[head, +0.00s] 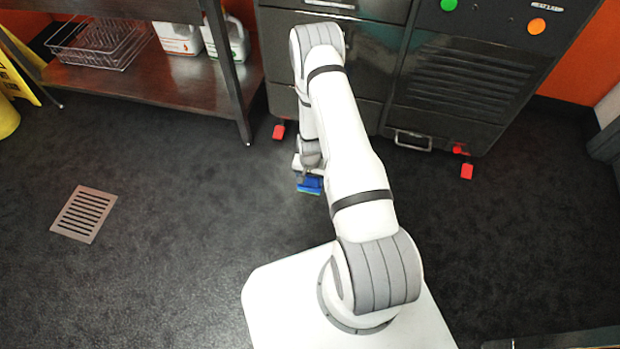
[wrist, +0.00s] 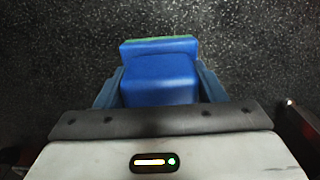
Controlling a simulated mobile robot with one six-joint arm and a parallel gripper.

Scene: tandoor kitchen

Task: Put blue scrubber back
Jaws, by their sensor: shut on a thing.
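The blue scrubber (wrist: 160,80) is a blue block with a thin green layer along its far edge. It fills the space between the two fingers of my gripper (wrist: 160,88) in the wrist view, and the gripper is shut on it. In the head view the scrubber (head: 309,185) shows below my gripper (head: 308,176), left of my arm, over the dark floor in front of the black appliance. Its exact height above the floor is hard to tell.
A dark metal shelf table (head: 160,85) at the upper left holds a wire rack (head: 100,42) and white jugs (head: 180,38). The black appliance (head: 460,80) with red feet stands behind my arm. A floor drain (head: 84,214) lies at left. Yellow items (head: 8,118) stand at the far left. The floor between is clear.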

